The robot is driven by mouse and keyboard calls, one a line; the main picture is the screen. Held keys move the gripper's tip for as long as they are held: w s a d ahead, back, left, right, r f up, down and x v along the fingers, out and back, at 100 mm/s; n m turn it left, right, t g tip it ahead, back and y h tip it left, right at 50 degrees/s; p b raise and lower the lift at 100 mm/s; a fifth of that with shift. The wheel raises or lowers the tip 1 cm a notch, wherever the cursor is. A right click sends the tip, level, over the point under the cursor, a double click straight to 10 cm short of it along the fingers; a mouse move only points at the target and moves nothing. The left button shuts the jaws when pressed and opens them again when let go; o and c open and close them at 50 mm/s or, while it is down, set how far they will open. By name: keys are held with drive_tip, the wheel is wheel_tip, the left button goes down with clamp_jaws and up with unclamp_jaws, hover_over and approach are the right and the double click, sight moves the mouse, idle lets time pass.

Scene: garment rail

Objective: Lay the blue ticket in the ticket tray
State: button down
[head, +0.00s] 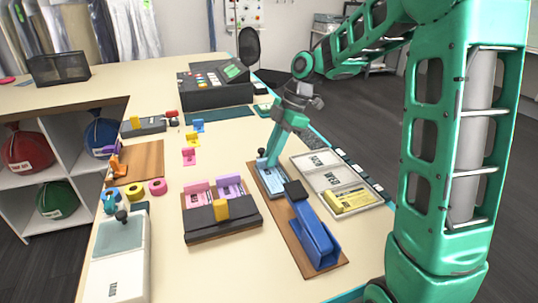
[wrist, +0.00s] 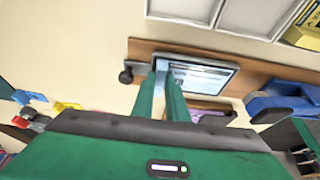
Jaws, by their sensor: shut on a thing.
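The pale blue ticket (head: 273,182) lies on a small dark-rimmed plate on a wooden board (head: 296,232). My gripper (head: 268,164) reaches down to the ticket's far end. In the wrist view my two green fingers (wrist: 166,72) are closed on the edge of the ticket (wrist: 203,78), which still appears to rest on its plate. The white ticket tray (head: 308,168) stands just right of the board. Its near compartment holds a yellow ticket (head: 351,199); its other compartment looks empty. The tray also shows at the top of the wrist view (wrist: 190,32).
A blue stapler-like device (head: 317,240) sits on the near end of the board. A dark rack (head: 225,222) with pink and purple tickets stands to the left. A black till (head: 215,90) is at the back. The table between rack and board is clear.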

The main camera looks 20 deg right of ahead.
drive_tip(key=shift+f, duration=0.1)
idle(0.3)
drive_tip(key=c, duration=1.2)
unclamp_jaws()
drive_tip(key=shift+w+r, duration=0.1)
drive_tip(key=shift+r, duration=2.4)
drive_tip(key=shift+r, duration=0.1)
drive_tip(key=shift+r, duration=2.4)
